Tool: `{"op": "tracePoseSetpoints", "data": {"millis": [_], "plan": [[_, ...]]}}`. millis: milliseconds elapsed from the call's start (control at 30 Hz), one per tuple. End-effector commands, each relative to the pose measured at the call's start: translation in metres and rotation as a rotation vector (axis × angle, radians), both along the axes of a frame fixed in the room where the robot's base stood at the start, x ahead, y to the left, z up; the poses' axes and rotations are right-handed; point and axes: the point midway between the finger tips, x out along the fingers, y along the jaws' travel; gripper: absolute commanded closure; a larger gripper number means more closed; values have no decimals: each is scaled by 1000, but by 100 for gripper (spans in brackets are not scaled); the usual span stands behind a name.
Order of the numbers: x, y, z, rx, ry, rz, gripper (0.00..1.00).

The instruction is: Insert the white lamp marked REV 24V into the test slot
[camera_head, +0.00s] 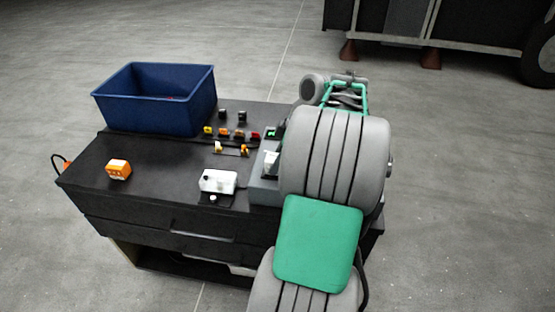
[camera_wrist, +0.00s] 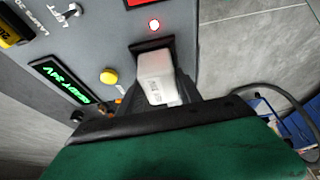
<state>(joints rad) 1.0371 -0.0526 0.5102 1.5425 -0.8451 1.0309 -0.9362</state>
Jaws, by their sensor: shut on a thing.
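The white lamp (camera_wrist: 157,76) is between the fingers of my gripper (camera_wrist: 160,98) in the wrist view. Small dark print shows on its near face, too blurred to read. Its far end is at the black-framed test slot (camera_wrist: 137,48) in the grey test panel (camera_wrist: 105,35); I cannot tell how deep it sits. A red light (camera_wrist: 154,25) glows just above the slot. In the head view a white piece (camera_head: 270,160) shows at the grey tester (camera_head: 264,188), beside my arm, which hides my gripper there.
The panel has a green-lit display (camera_wrist: 62,82), a yellow button (camera_wrist: 109,76) and a toggle switch (camera_wrist: 68,14). On the black bench (camera_head: 150,185) are a blue bin (camera_head: 155,115), an orange block (camera_head: 118,169), a white box (camera_head: 217,181) and several small coloured lamps (camera_head: 224,132).

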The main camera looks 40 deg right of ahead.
Motion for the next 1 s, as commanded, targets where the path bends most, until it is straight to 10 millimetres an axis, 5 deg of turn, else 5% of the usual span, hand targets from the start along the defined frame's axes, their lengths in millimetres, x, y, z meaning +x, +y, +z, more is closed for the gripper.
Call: {"op": "tracePoseSetpoints", "data": {"millis": [167,200,300,567,1000], "plan": [[0,0,-4,0,0,0,100],[0,0,-4,-1,-1,0,57],[0,0,-3,0,0,0,49],[0,0,-1,0,0,0,49],[-13,-10,38,0,0,-1,49]]}}
